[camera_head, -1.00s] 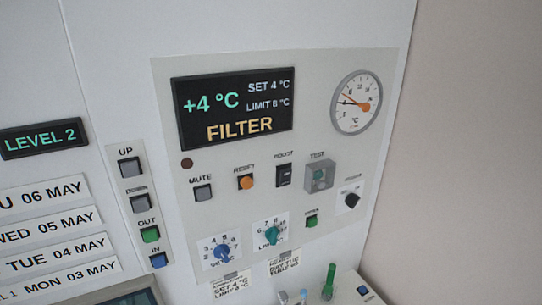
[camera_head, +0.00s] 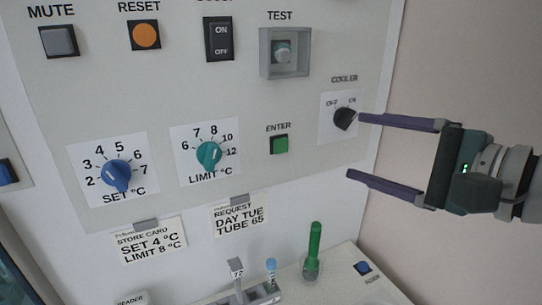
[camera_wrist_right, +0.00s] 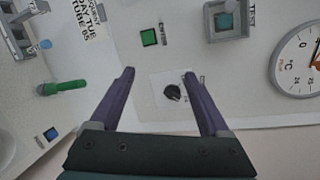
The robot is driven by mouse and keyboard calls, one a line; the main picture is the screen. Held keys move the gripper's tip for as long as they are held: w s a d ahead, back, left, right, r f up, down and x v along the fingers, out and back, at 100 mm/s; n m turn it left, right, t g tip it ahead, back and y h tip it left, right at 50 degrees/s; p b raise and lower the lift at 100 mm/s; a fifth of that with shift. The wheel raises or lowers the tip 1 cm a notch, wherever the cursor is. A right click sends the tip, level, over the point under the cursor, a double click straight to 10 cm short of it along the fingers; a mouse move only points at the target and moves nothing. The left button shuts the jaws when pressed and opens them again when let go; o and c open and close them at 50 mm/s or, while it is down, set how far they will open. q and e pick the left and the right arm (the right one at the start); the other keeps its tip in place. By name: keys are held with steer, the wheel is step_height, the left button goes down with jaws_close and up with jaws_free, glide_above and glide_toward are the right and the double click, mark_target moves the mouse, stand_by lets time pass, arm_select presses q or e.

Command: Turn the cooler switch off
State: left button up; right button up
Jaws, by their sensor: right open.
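The cooler switch (camera_head: 344,118) is a black rotary knob on a white plate, marked OFF at left and ON at right. Its pointer leans up and right, toward ON. My right gripper (camera_head: 354,146) is open and empty, in from the right, with one purple finger's tip close to the knob and the other lower. In the right wrist view the knob (camera_wrist_right: 172,92) lies between the open fingers (camera_wrist_right: 159,72), nearer the right-hand one. I cannot tell whether a finger touches it. My left gripper is not in view.
The green ENTER button (camera_head: 279,144), the covered TEST button (camera_head: 285,52) and the teal LIMIT dial (camera_head: 209,154) are on the same panel. A gauge (camera_wrist_right: 300,62) shows in the right wrist view.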

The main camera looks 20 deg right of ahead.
mark_target(350, 120)
steer(key=w+d+f+m+t+h+b, duration=0.2)
steer(key=d+m+t+h+b, duration=0.1)
steer(key=d+m, duration=0.35)
steer(key=w, duration=1)
steer(key=shift+a+r, duration=0.15)
steer(key=shift+r, duration=0.15)
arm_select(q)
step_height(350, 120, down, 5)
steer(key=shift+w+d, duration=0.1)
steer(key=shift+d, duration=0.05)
arm_select(e)
jaws_close()
